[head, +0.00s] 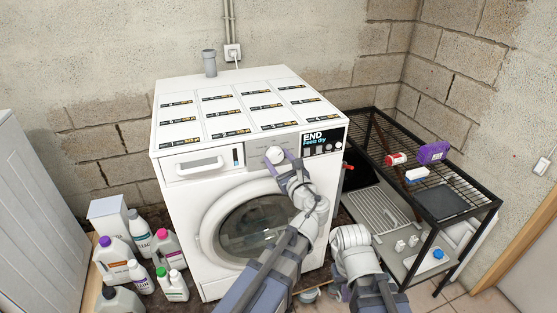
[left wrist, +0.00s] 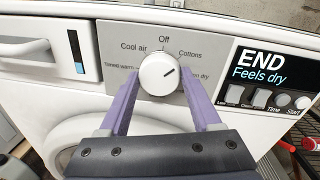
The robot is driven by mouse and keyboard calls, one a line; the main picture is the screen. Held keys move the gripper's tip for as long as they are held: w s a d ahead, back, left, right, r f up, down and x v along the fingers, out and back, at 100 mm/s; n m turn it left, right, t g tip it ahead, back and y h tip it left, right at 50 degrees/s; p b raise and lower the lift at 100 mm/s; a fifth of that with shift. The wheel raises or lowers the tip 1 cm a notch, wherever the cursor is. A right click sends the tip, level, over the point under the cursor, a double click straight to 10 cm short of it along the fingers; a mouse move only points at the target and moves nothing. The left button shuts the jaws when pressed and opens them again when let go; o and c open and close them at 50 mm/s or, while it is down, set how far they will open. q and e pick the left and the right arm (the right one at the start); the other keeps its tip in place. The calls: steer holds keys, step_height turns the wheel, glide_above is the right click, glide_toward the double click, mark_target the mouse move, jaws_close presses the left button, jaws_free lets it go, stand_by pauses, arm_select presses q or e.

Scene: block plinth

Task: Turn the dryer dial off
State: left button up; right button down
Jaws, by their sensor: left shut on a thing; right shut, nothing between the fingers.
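The dryer (head: 190,220) is a white front-loading machine with a round glass door. Its white round dial (left wrist: 156,76) sits on a grey panel; it also shows small in the head view (head: 273,155). The dial's dark mark points to the upper right, between "Cottons" and the partly hidden "...on dry" label. "Off" is at the top. My left gripper (head: 279,157) is shut on the dial, with a purple finger on each side in the left wrist view (left wrist: 160,88). My right gripper (head: 338,291) is low in front of the dryer, shut and empty, partly hidden by my arm.
The display (left wrist: 272,66) reads "END Feels dry", with small buttons below it. A detergent drawer (head: 200,165) is left of the dial. Several bottles (head: 115,258) stand on the floor at left. A black wire rack (head: 425,150) stands close at right.

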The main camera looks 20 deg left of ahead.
arm_select(q)
steer(key=shift+n, duration=0.3)
steer(key=shift+c, duration=0.2)
steer(key=n+p, duration=0.1)
steer(key=n, duration=0.2)
steer(key=shift+r+n+h, duration=0.1)
steer(key=shift+n+h, duration=0.2)
steer(key=shift+n, duration=2.2)
steer(key=o, duration=1.4)
steer(key=shift+s, duration=0.1)
